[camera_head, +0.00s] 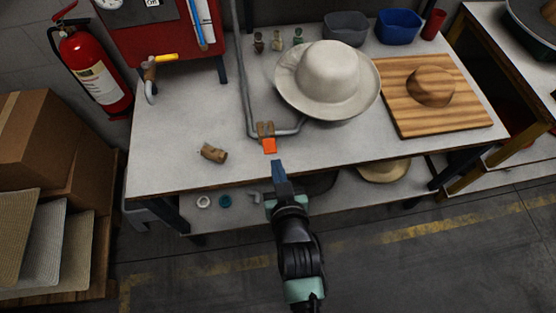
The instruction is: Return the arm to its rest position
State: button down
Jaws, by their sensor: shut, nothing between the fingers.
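My gripper (278,170) is shut and empty. It is in the lower middle of the head view, in front of the workbench (180,150), with its blue fingertips pointing toward the bench's front edge. My arm reaches up from the bottom of the view. A small orange block-like part (269,146) is on the bench just beyond the fingertips, by the end of a grey pipe (243,75). A gap shows between the fingertips and the orange part.
A pale hat (326,70) stands at the bench's middle. A wooden board (440,120) bears a brown hat form (431,87). A brown fitting (213,153) lies at left. A lower shelf (320,203) holds small parts and a straw hat (384,170). Boxes (40,130) stand left.

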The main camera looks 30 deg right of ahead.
jog(key=shift+s+a+r, duration=0.1)
jog(key=shift+s, duration=0.25)
dwell(0.4)
jog(key=w+a+r+n+t, duration=0.15)
jog(key=w+r, duration=0.25)
jog(key=r, duration=0.7)
jog(key=w+a+r+t+y, duration=0.1)
jog(key=w+a+r+t, duration=0.15)
jog(key=r, duration=0.85)
jog(key=w+a+r+t, duration=0.25)
jog(key=w+r, duration=0.25)
jog(key=r, duration=0.6)
jog(key=s+a+r+t+y, duration=0.1)
jog(key=s+r, duration=0.3)
jog(key=r, duration=0.6)
jog(key=s+a+r+n+t, duration=0.1)
jog(key=s+a+r+t, duration=0.3)
jog(key=r, duration=0.6)
jog(key=s+a+r+t+y, duration=0.1)
jog(key=s+r, duration=0.4)
jog(key=r, duration=0.5)
jog(key=shift+s+a+n+t+y, duration=0.15)
jog(key=shift+a+n+t+y, duration=0.2)
jog(key=shift+a+t, duration=0.55)
jog(key=shift+d+f, duration=0.15)
jog(key=shift+d, duration=0.05)
